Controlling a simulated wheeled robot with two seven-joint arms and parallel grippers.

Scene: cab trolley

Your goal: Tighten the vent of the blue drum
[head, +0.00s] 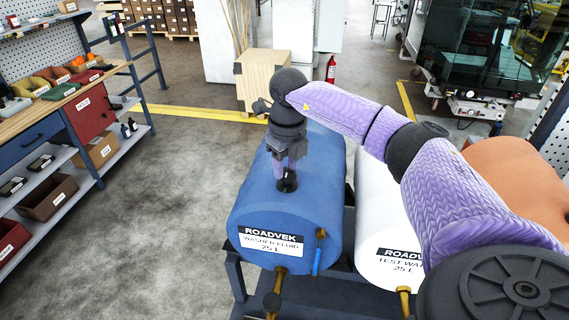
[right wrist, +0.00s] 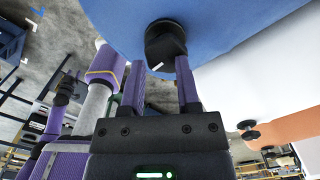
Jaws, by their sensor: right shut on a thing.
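The blue drum (head: 262,208) lies on its side on a dark stand in the middle of the head view, with a label reading "ROADVEK WASHER FLUID 25 L". Its vent is a small black cap (head: 287,183) on top of the drum. My right gripper (head: 286,174) points down from above and is shut on the vent cap. In the right wrist view the two fingers reach the black vent cap (right wrist: 164,40), which sits against the blue drum surface. The fingers partly cover the cap. My left gripper is not in the head view.
A white drum (head: 375,232) labelled "TEST WA..." stands right of the blue drum, with an orange drum (head: 520,170) beyond it. Brass taps (head: 272,300) and a blue-handled valve (head: 317,260) stick out in front. A workbench (head: 75,95) with bins is at left; the floor between is clear.

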